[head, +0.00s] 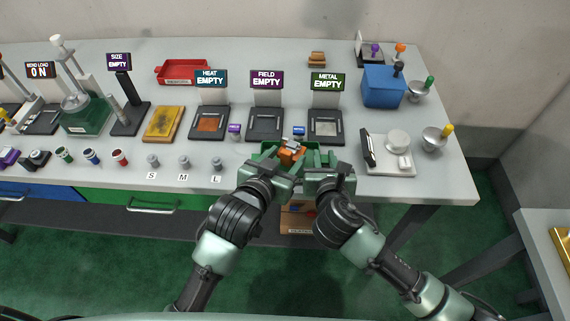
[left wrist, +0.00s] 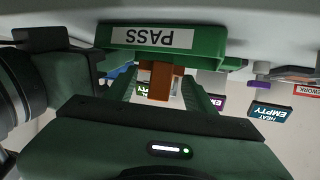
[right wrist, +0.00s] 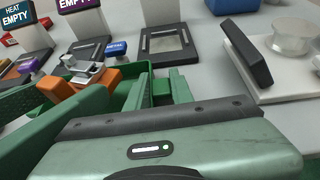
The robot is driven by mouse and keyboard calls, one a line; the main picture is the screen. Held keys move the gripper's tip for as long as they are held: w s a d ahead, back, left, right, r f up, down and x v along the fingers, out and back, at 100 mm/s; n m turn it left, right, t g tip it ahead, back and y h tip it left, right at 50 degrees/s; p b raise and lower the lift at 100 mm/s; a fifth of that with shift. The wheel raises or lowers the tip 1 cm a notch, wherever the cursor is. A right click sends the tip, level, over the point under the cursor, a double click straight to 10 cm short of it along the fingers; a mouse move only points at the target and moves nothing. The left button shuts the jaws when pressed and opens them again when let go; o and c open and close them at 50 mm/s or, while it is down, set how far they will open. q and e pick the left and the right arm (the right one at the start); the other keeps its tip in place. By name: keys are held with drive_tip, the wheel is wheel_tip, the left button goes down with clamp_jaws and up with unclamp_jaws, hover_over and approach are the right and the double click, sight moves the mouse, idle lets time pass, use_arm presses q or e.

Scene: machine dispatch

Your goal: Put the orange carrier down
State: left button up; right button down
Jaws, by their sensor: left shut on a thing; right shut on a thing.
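The orange carrier (head: 291,152) is between my two grippers at the table's front edge, over or inside the green PASS tray (head: 263,149). A grey metal piece (right wrist: 92,73) sits on the carrier, whose orange body also shows in the right wrist view (right wrist: 62,88). My left gripper (head: 277,163) is shut on the carrier's left side; an orange part (left wrist: 160,82) shows between its fingers. The tray's PASS label (left wrist: 150,38) appears upside down in the left wrist view. Whether the carrier touches the tray floor is hidden.
Behind stand the HEAT (head: 210,124), FIELD (head: 265,125) and METAL (head: 326,124) stations, all reading EMPTY. A blue-topped stamp (head: 299,131) is just behind the tray. A white scale (head: 388,165) stands to the right. Small weights (head: 184,162) are to the left.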

use_arm(q)
wheel_tip(320, 180, down, 3)
drive_tip(key=shift+r, duration=0.1)
drive_tip(key=shift+s+a+f, duration=0.15)
drive_tip(key=shift+s+f, duration=0.1)
drive_tip(key=shift+f, duration=0.55)
use_arm(e)
drive_tip(key=shift+s+a+r, duration=0.1)
drive_tip(key=shift+s+r, duration=0.05)
use_arm(q)
drive_tip(key=o, duration=1.2)
drive_tip(key=shift+f, duration=0.1)
drive_tip(key=r+v, duration=0.1)
drive_tip(key=v, duration=1.1)
drive_tip(key=shift+w+r, duration=0.2)
drive_tip(key=shift+r, duration=0.2)
